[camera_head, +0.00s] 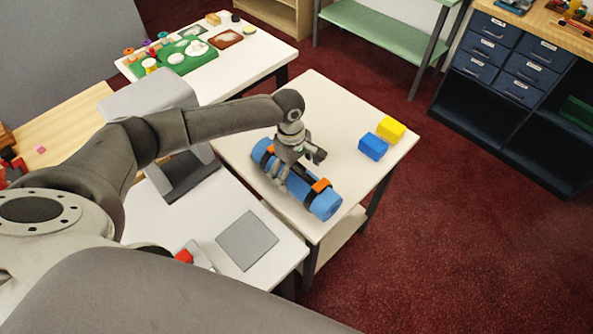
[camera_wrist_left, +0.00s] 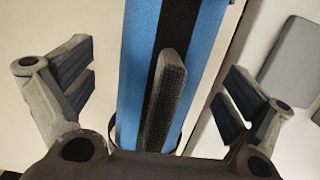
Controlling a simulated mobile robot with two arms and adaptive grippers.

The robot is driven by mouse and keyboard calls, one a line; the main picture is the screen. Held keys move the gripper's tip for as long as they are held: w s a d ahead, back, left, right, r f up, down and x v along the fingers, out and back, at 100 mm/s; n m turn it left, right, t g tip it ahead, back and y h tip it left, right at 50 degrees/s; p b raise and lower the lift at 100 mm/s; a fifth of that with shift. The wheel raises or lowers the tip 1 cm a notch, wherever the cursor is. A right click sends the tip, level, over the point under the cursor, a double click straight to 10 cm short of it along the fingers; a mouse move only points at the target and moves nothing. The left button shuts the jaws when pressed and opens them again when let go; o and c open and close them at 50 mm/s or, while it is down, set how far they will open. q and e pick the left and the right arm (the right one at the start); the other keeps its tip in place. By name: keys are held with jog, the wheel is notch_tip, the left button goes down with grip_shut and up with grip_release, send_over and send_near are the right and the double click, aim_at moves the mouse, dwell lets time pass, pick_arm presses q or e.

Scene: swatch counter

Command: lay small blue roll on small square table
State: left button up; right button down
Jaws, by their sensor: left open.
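The blue roll (camera_head: 322,202), with black straps and orange clasps, lies slantwise on the small square table (camera_head: 316,100), near its front edge. My left gripper (camera_head: 294,166) is directly over the roll's middle, pointing down. In the left wrist view its fingers stand wide open on either side of the blue roll (camera_wrist_left: 138,55), with gaps between them and the roll. A dark elongated piece lies over the roll's black strap there; I cannot tell what it belongs to. The roll's underside is hidden. My right gripper is not in view.
A white table (camera_head: 254,68) with a green mat stands behind. A grey square (camera_head: 246,240) lies on the near white surface. The table's far middle is clear.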

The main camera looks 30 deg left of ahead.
pick_arm(q)
jog(key=r, duration=0.4)
jog(key=a+r+b, duration=0.1)
jog(key=r, duration=0.7)
jog(key=shift+w+a+b, duration=0.15)
jog(key=shift+w+b, duration=0.15)
jog(key=shift+b, duration=0.1)
jog(key=shift+s+f, duration=0.1)
